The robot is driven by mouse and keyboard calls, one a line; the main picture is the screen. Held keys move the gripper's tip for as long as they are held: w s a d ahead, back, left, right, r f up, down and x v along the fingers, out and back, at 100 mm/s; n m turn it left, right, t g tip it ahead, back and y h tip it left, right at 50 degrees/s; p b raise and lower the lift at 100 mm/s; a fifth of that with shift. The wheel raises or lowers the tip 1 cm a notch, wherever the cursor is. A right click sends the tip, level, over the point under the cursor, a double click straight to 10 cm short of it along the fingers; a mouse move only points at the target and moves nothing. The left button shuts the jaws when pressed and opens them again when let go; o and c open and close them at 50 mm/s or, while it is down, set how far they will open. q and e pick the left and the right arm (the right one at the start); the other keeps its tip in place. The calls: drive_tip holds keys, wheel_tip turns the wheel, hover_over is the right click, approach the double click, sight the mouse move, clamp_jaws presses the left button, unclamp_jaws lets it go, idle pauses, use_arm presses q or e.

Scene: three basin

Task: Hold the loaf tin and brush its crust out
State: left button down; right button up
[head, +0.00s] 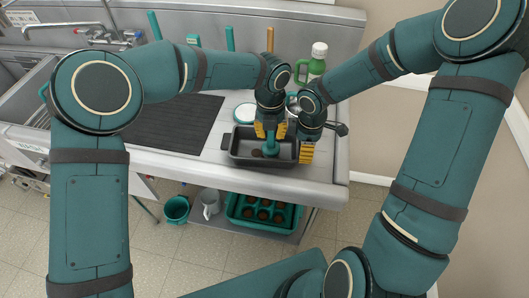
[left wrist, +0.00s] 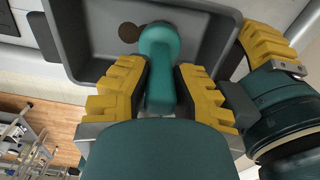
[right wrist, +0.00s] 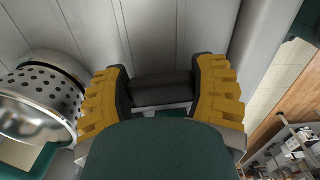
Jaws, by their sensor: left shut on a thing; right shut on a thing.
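The dark grey loaf tin (head: 238,158) sits at the counter's front edge. Brown round crust (left wrist: 130,32) lies on its floor in the left wrist view; a brown patch also shows in the head view (head: 257,153). My left gripper (left wrist: 161,90) is shut on a teal brush (left wrist: 160,55), whose rounded end reaches down into the tin, beside the crust. I cannot tell whether the brush touches the floor. My right gripper (right wrist: 162,92) is shut on a dark end of the tin (right wrist: 161,88), at its right side in the head view. The brush's underside is hidden.
A ribbed dark mat (head: 170,125) covers the counter to the left. Below are a teal crate (head: 235,212), a teal bucket (head: 176,209) and a white jug (head: 210,204).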

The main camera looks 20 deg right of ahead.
use_arm(q)
drive_tip(key=shift+a, duration=0.1)
idle(0.4)
drive_tip(key=shift+w+a, duration=0.15)
drive_tip(key=shift+a, duration=0.1)
drive_tip(key=shift+a, duration=0.1)
drive_tip(key=shift+w+a+y, duration=0.2)
drive_tip(key=shift+w+a, duration=0.1)
drive_tip(key=shift+a, duration=0.3)
drive_tip(key=shift+w+a+y, duration=0.2)
drive_tip(key=shift+w+a, duration=0.1)
drive_tip(key=shift+a, duration=0.3)
idle(0.6)
drive_tip(key=shift+s+d, duration=0.15)
drive_tip(key=shift+d, duration=0.1)
drive_tip(key=shift+d, duration=0.1)
